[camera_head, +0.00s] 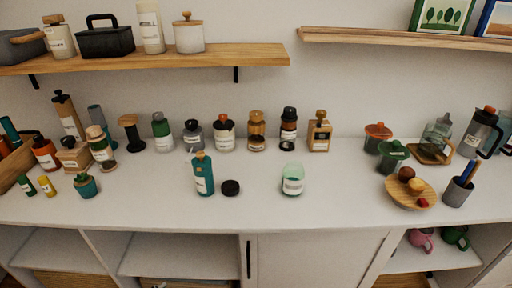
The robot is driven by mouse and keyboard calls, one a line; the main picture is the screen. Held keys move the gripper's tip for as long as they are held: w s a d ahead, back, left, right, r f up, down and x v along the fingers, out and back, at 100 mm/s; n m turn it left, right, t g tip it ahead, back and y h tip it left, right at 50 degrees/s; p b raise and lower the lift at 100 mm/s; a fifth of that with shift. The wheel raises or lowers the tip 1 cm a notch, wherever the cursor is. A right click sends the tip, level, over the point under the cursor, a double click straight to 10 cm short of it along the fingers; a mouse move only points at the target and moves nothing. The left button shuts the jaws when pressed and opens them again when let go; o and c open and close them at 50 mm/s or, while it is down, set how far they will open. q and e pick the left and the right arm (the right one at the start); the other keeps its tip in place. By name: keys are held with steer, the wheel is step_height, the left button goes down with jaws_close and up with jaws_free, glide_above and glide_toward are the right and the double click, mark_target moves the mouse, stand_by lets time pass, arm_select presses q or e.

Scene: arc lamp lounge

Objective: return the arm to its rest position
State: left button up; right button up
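Neither of my arms nor grippers shows in the head view, so I cannot see their pose or whether they are open or shut. The white sideboard top (340,206) spans the view below me. A teal bottle (203,175) stands near its middle, with a small black round lid or disc (231,188) lying beside it. A pale green glass jar (292,181) stands to the right of these.
A row of jars and bottles, including an amber one (256,133), lines the wall. A round wooden board (403,198) holds fruit at right, beside a pen cup (457,192). Two wooden shelves (250,56) hang above. The counter's front middle is clear.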

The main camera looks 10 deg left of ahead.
arm_select(q)
steer(key=d+f+n+t+h+p, duration=0.1)
steer(key=d+f+h, duration=0.3)
steer(key=d, duration=0.6)
steer(key=shift+s+d+f+n+t+h, duration=0.15)
steer(key=shift+f+n+t+h, duration=0.25)
steer(key=shift+f+n+t, duration=0.55)
